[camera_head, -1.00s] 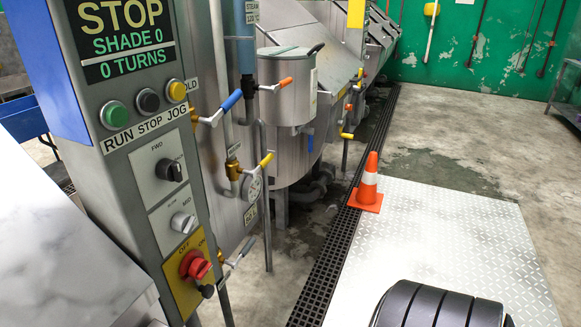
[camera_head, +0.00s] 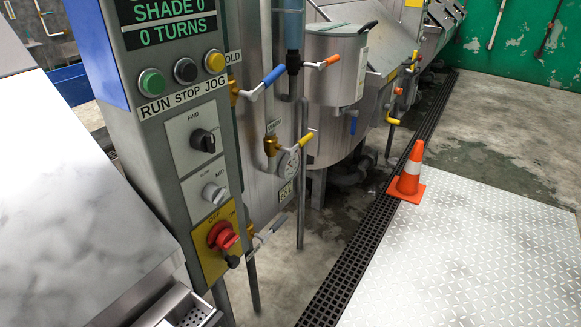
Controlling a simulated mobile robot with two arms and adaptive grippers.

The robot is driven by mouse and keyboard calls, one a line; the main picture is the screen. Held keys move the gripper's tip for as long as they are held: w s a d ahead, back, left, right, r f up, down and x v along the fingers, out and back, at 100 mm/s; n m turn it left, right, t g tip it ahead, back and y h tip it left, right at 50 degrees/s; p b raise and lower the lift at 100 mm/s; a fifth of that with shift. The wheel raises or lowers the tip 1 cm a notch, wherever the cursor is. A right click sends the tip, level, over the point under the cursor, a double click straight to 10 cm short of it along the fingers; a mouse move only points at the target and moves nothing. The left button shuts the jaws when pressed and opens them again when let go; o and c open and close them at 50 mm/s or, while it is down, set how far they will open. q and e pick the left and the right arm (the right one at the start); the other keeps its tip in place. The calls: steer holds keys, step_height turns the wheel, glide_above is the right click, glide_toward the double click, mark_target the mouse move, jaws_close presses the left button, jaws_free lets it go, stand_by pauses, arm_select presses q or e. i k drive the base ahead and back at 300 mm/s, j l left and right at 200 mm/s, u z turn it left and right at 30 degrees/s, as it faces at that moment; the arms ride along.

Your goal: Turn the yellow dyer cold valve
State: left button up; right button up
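A lever valve with a blue handle (camera_head: 274,75) sits on the side of the steel dyer (camera_head: 262,45), just right of the control panel. A label beside it reads "OLD", its first part hidden by the panel. A yellow-handled brass valve (camera_head: 301,140) is below, next to a round gauge (camera_head: 289,163). An orange-red handle (camera_head: 323,63) is on the pipe further right. I cannot tell which machine is the yellow dyer. Neither of my grippers is in view.
The control panel (camera_head: 160,130) with buttons, knobs and a red rotary switch (camera_head: 222,236) stands close in front. A steel surface (camera_head: 70,190) fills the lower left. An orange cone (camera_head: 408,178) stands beside the floor grate (camera_head: 370,235). The plate floor (camera_head: 480,250) at right is clear.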

mark_target(269, 80)
steer(key=i+l+u, duration=0.15)
steer(key=u, duration=0.35)
steer(key=i+l+u, duration=0.15)
steer(key=u, duration=0.3)
steer(key=l+u, duration=0.35)
steer(key=u, duration=0.15)
steer(key=i+l, duration=0.05)
